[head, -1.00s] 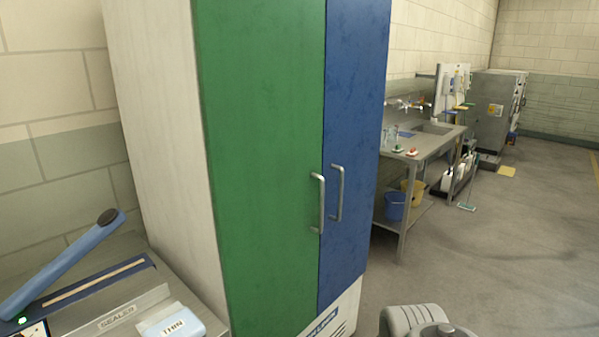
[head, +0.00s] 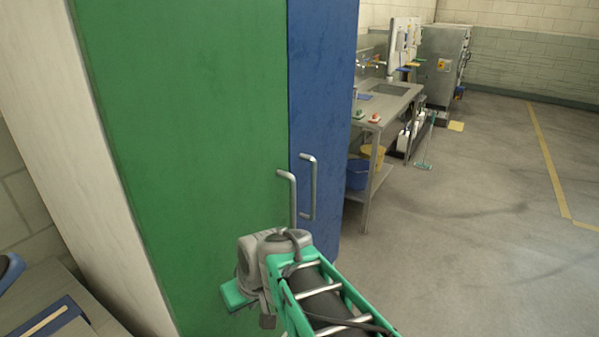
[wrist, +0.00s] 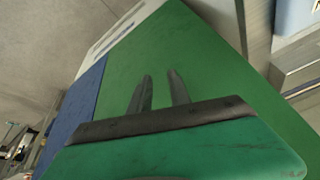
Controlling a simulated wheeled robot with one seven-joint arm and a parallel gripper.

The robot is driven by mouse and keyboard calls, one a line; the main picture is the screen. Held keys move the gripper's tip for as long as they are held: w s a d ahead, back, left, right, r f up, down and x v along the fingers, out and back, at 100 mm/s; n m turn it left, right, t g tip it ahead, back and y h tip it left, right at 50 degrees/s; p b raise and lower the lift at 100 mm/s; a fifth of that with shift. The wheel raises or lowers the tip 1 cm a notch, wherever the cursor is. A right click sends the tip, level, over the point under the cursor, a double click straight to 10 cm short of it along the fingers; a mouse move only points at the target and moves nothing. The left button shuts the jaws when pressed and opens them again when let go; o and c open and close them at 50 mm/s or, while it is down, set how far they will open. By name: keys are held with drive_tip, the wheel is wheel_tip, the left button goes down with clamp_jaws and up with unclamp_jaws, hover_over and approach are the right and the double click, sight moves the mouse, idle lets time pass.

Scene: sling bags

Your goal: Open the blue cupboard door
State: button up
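The blue cupboard door (head: 322,95) is the narrower right-hand door of a tall cupboard and looks shut. Its silver bar handle (head: 313,188) stands upright near the edge shared with the green door (head: 185,130). The green door has a matching handle (head: 292,197) just left of it. In the wrist view, my gripper (wrist: 160,76) has its two dark fingers apart with nothing between them, in front of the green door. The blue door (wrist: 80,105) shows at the left there. No handle is visible in the wrist view. In the head view my arm hides the fingers.
A metal sink table (head: 385,100) with blue and yellow buckets below stands right of the cupboard. A bench (head: 40,290) is at the lower left. The floor (head: 470,220) at the right is open.

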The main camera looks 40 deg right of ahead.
drive_tip(key=w+d+m+t+p, duration=0.1)
drive_tip(key=w+d+m+t, duration=0.25)
drive_tip(key=d, duration=1.05)
drive_tip(key=n+t+h, duration=0.1)
drive_tip(key=t+h, duration=0.4)
drive_tip(key=t, duration=0.4)
approach(315, 179)
drive_tip(key=w, duration=0.3)
drive_tip(key=shift+t, duration=0.25)
drive_tip(key=p+x, duration=0.1)
drive_tip(key=x, duration=0.1)
drive_tip(key=p+x, duration=0.1)
drive_tip(key=x, duration=0.2)
drive_tip(key=p+x, duration=0.1)
drive_tip(key=x, duration=0.1)
drive_tip(key=shift+w+d+p, duration=0.3)
drive_tip(key=shift+d+p, duration=0.1)
drive_tip(key=shift+d, duration=0.05)
drive_tip(key=shift+c, duration=0.5)
drive_tip(key=shift+f, duration=0.1)
clamp_jaws()
